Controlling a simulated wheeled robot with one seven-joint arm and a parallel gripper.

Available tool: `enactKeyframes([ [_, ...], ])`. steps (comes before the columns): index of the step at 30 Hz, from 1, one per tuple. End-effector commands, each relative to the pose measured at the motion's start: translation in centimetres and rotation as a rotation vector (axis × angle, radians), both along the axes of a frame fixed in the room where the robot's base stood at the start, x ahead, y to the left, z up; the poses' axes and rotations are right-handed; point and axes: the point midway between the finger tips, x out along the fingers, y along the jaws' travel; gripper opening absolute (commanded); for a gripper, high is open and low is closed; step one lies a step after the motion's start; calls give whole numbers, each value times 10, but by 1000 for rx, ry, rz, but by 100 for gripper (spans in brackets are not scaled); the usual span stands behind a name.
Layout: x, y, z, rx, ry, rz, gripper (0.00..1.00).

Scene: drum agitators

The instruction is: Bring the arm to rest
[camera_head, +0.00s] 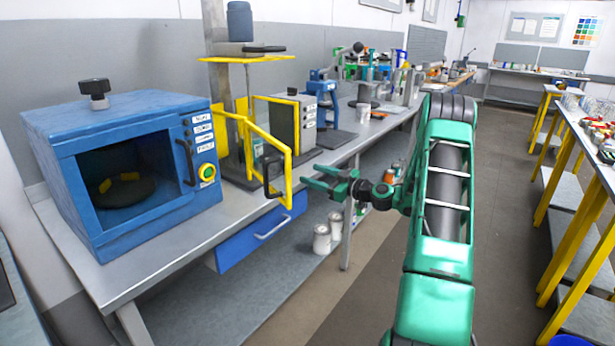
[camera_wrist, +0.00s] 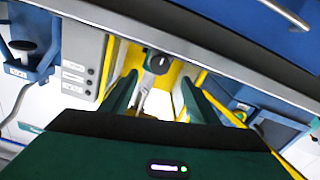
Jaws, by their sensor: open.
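My green arm (camera_head: 445,180) reaches forward from the lower right in the head view. My gripper (camera_head: 313,176) is at its left end, above the aisle just off the bench's front edge. Its two fingers are apart and nothing shows held between them; they also show spread in the wrist view (camera_wrist: 160,84). The yellow swung-out door frame (camera_head: 287,160) of a machine stands just left of the fingertips. I see no clear contact.
A blue drum machine (camera_head: 125,165) with a dark window stands on the grey bench (camera_head: 105,285) at left. A blue drawer (camera_head: 258,232) is below. White cans (camera_head: 322,239) stand underneath. Yellow-legged tables (camera_head: 575,195) line the right side. The aisle floor (camera_head: 505,230) between is clear.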

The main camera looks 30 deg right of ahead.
Motion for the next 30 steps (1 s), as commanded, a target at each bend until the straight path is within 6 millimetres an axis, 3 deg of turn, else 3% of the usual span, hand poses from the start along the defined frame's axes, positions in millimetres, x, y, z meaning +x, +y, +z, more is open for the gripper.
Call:
enactKeyframes([
  [14, 0, 1, 0, 0, 1, 1, 55],
  [17, 0, 8, 1, -7, 21, 17, 55],
  [23, -8, 56, 0, -51, 194, 103, 55],
  [30, -46, 108, -9, -104, 516, 151, 55],
])
